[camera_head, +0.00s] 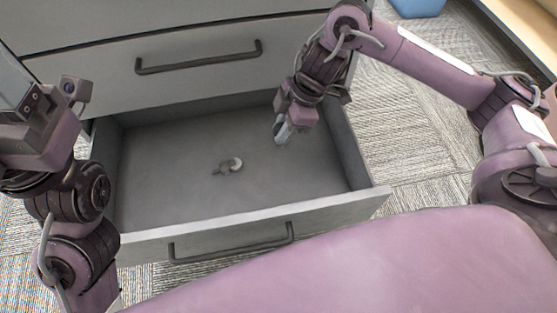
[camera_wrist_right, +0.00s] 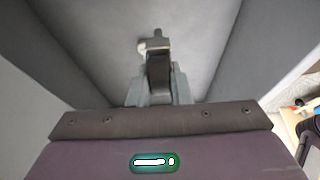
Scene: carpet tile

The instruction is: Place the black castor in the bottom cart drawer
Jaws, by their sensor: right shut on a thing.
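The open bottom cart drawer (camera_head: 165,195) is pulled out in the head view, its grey floor in sight. My right gripper (camera_head: 283,131) is inside it, toward the right and back, pointing down. In the right wrist view its fingers are shut on a dark wheel, the black castor (camera_wrist_right: 158,76). The head view does not show the castor clearly between the fingers.
The closed drawer above has a dark bar handle (camera_head: 200,57). The open drawer's front panel (camera_head: 345,208) and side walls stand around the gripper. A blue box (camera_head: 418,7) and a wooden unit (camera_head: 520,30) are beyond on the carpet. Much of the drawer floor is bare.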

